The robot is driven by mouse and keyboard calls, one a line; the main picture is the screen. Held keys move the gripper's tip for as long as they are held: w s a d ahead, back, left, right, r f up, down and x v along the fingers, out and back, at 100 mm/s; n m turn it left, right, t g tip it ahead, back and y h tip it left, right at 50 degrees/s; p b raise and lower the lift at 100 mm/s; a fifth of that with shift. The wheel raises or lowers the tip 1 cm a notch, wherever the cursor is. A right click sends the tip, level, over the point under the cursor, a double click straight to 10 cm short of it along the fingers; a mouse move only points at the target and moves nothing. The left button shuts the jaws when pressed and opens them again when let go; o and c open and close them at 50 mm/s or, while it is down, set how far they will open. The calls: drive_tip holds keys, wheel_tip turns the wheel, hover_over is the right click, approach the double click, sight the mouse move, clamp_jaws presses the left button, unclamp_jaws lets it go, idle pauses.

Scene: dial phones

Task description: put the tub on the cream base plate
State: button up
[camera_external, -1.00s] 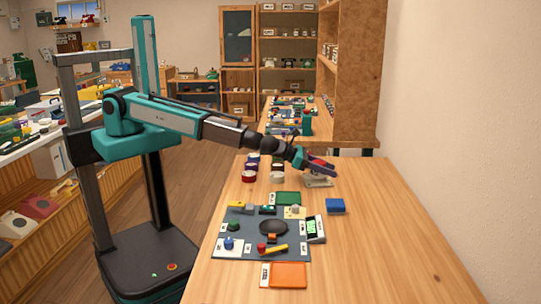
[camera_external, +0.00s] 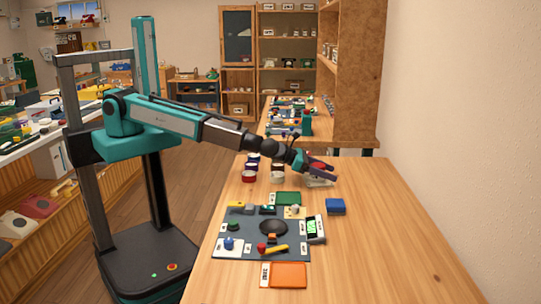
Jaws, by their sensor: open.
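My gripper (camera_external: 325,171) is over the far part of the wooden table, with its fingers apart. A pale grey-white object (camera_external: 318,184) lies directly below it, partly hidden by the fingers; I cannot tell whether they touch. Several small round tubs stand just left of the gripper, among them a red one (camera_external: 249,176) and a whitish one (camera_external: 277,177). Which one is the task's tub cannot be told. A small cream plate (camera_external: 301,216) lies at the far right corner of the dark grey mat, with a small greyish thing (camera_external: 295,210) on it.
The grey mat (camera_external: 230,254) carries a black oval piece (camera_external: 273,227) and several small parts. Around it are a green tray (camera_external: 288,198), a blue block (camera_external: 335,206), a device with a green screen (camera_external: 312,227) and an orange tray (camera_external: 288,275). The table's right side is clear.

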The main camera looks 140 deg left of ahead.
sight(313, 165)
drive_tip(key=shift+r, duration=0.15)
drive_tip(key=shift+b+v, duration=0.45)
drive_tip(key=shift+v, duration=5.55)
